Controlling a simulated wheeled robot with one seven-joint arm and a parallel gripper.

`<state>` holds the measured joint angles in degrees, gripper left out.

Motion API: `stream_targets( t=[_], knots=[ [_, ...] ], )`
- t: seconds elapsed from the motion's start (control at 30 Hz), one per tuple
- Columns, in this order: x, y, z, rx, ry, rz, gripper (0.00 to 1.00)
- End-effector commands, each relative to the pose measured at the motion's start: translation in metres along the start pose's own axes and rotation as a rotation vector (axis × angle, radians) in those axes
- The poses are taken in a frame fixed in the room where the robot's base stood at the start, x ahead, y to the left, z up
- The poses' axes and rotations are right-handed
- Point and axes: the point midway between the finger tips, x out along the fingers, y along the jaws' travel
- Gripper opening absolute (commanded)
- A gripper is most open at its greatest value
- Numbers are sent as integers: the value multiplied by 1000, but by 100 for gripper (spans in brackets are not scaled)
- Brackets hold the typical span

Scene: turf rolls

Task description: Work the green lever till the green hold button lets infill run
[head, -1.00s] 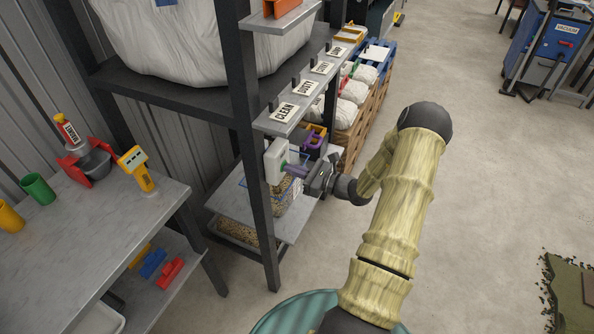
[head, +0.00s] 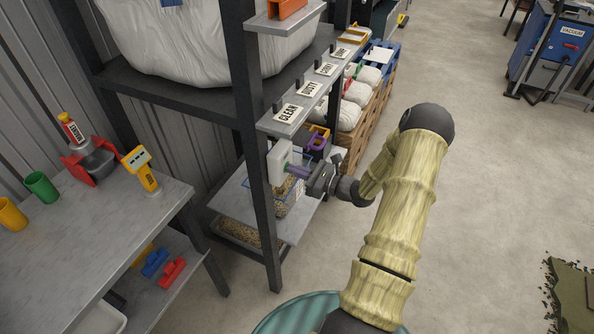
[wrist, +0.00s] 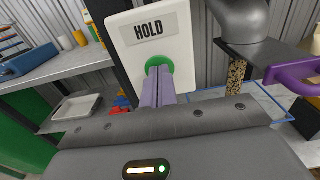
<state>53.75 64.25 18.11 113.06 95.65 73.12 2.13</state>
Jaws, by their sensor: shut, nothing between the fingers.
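A white box labelled HOLD (wrist: 150,35) carries a round green button (wrist: 159,63). The box also shows in the head view (head: 279,163), on the shelf post. My gripper (wrist: 158,72) is shut and empty, its purple finger tips over the middle of the green button. They look pressed on it or very close; the tips hide its centre. A grey spout (wrist: 246,22) is right of the box, with a speckled brown stream of infill (wrist: 236,75) below it. A purple handle (wrist: 292,74) sticks out at the right. I see no green lever.
A clear blue-edged bin holding infill (head: 287,193) stands on the low shelf (head: 235,200) below the box. The dark shelf post (head: 262,225) is close to my gripper. A workbench (head: 95,235) is at the left. Open floor (head: 490,180) lies right.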

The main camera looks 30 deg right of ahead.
Motion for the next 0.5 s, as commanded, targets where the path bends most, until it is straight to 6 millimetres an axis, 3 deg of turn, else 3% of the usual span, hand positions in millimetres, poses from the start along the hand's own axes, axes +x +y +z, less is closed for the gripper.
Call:
stream_targets(
  t=[0.07, 0.27, 0.5],
  knots=[
    [4, 1, 5, -4, -13, 7, 0],
    [-11, -1, 5, -3, -11, 10, 0],
    [-55, -5, 0, -2, -6, 8, 0]
  ],
)
